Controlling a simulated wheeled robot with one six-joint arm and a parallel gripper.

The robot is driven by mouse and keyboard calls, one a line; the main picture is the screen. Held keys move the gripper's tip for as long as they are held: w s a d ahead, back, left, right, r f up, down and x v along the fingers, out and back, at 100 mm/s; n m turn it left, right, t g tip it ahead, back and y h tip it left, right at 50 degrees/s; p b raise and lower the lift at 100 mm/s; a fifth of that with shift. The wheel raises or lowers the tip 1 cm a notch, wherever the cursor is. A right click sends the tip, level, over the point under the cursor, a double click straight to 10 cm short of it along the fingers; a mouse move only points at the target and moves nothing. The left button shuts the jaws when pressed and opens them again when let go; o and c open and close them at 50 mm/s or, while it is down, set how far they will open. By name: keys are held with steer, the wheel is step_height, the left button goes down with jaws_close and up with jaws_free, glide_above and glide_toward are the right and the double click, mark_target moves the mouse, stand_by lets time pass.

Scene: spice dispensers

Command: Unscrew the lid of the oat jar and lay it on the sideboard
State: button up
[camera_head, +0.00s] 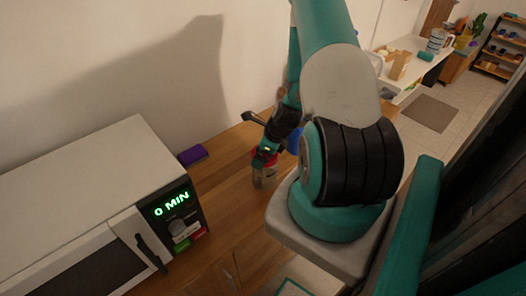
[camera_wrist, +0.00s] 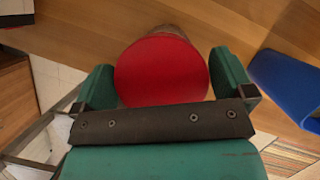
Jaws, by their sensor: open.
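The oat jar (camera_head: 264,178) stands on the wooden sideboard (camera_head: 215,205), with clear sides and a red lid (camera_head: 266,159) on top. In the wrist view the round red lid (camera_wrist: 162,70) sits between the two green fingers, and a strip of the jar's side (camera_wrist: 170,31) shows behind it. My gripper (camera_head: 268,152) is at the lid, pointing down. In the wrist view my gripper (camera_wrist: 163,80) is open, with one finger on each side of the lid. The right finger looks very near the lid's edge; I cannot tell whether it touches.
A white microwave (camera_head: 90,190) with a green "0 MIN" display fills the left. A purple block (camera_head: 192,155) lies behind it on the sideboard. A blue object (camera_wrist: 285,85) is right of the lid in the wrist view. Bare wood lies in front of the jar.

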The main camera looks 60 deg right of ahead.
steer(key=m+h+p, duration=0.1)
steer(key=m, duration=0.3)
steer(key=shift+r+m+h, duration=0.1)
steer(key=shift+m+h, duration=0.2)
steer(key=shift+h, duration=0.1)
steer(key=m+h, duration=0.1)
steer(key=m, duration=0.2)
steer(key=shift+d+p, duration=0.15)
steer(key=shift+p, duration=0.15)
steer(key=c, duration=0.8)
steer(key=shift+o, duration=0.2)
steer(key=n+y, duration=0.1)
steer(key=n, duration=0.3)
steer(key=shift+y+b, duration=0.3)
steer(key=shift+b, duration=0.1)
steer(key=n, duration=0.1)
steer(key=n+y, duration=0.1)
steer(key=n, duration=0.2)
steer(key=shift+a+n+y, duration=0.25)
steer(key=shift+n+y, duration=0.15)
